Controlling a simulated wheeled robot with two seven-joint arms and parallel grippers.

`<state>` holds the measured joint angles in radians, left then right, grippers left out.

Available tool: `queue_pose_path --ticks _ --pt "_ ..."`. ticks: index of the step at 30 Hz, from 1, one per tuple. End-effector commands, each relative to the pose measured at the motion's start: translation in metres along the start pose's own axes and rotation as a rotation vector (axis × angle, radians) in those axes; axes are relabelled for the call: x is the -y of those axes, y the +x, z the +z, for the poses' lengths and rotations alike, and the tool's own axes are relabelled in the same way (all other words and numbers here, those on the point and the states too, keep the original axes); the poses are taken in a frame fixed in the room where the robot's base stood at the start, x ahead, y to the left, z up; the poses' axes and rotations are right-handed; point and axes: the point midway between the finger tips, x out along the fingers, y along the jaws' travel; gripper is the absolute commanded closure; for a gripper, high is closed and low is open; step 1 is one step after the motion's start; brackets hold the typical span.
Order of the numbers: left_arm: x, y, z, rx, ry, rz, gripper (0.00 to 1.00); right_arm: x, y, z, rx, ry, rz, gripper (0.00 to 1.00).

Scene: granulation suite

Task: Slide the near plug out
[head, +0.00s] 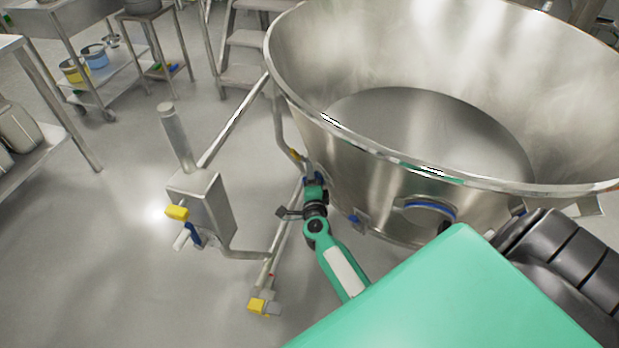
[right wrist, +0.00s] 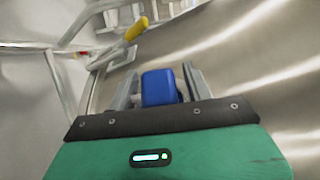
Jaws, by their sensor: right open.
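A large steel bowl (head: 385,185) fills the right of the head view. My right gripper (head: 314,182) is at its outer left side, at the end of the green arm. In the right wrist view, a blue plug (right wrist: 161,88) sits between the two grey fingers of the right gripper (right wrist: 159,85). The fingers are open, with a gap on each side of the plug. In the head view that plug is mostly hidden by the gripper. Another blue piece (head: 355,220) is on the bowl's side, right of the gripper. My left gripper is not in view.
A yellow-ended lever (right wrist: 135,28) is beyond the plug. A steel post box (head: 203,205) with a yellow knob (head: 177,213) stands left of the gripper, joined to a tube frame. A yellow-tipped pedal (head: 257,305) is low in front. Open floor (head: 110,240) lies left.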

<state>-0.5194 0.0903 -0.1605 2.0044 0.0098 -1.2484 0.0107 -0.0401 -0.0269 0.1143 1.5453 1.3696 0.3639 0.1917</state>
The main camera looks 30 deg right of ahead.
Motion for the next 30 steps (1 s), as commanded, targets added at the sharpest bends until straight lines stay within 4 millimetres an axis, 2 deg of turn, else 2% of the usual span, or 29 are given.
queue_pose_path --ticks 5,13,18,25,30 --pt "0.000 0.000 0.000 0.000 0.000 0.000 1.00 0.000 0.000 0.000 0.000 0.000 0.000 0.49" --pt "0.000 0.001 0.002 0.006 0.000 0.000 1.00 0.000 0.000 0.000 0.000 0.000 0.000 1.00" --pt "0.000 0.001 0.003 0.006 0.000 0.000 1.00 0.000 -0.002 0.003 0.001 0.000 0.001 1.00" --pt "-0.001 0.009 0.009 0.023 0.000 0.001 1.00 0.000 -0.016 0.030 0.001 0.001 0.002 1.00" --pt "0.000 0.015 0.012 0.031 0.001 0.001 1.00 -0.001 -0.017 0.032 0.003 0.000 0.001 1.00"
